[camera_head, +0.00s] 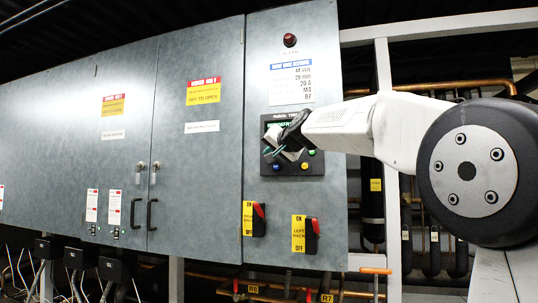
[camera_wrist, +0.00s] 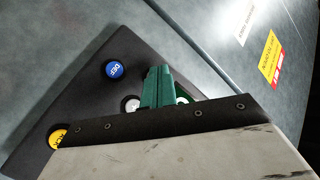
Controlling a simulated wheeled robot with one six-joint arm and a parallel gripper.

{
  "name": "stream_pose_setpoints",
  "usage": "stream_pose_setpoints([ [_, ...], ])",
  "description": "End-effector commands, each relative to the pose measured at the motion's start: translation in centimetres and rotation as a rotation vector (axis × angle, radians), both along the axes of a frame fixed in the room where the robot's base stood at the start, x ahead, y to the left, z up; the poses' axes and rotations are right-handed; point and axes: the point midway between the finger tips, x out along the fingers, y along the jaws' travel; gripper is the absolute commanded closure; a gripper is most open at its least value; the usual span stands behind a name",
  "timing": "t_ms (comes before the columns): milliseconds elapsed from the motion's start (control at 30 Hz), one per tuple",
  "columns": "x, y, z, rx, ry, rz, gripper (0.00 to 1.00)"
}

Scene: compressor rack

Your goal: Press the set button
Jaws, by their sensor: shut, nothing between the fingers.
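The black control panel (camera_head: 303,167) is mounted on the grey cabinet, its screen partly covered by my gripper (camera_head: 270,151). I cannot read which button is set. Contact cannot be told.
A red lamp (camera_head: 290,40) sits above. Cabinet doors with black handles (camera_head: 150,214) stand to the left. Pipes and rack posts lie right.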

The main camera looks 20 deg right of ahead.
Motion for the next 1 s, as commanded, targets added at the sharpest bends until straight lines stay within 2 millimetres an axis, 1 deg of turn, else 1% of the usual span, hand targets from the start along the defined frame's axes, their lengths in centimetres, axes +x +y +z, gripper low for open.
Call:
stream_pose_setpoints([
  [167,-0.1,0.1,0.0,0.0,0.0,0.0,1.0],
  [500,-1.3,0.9,-0.1,-0.001,0.001,0.001,1.0],
  [800,-1.4,1.0,0.0,0.0,0.0,0.0,1.0],
  [1000,-2.7,1.9,0.0,-0.001,-0.002,0.0,1.0],
])
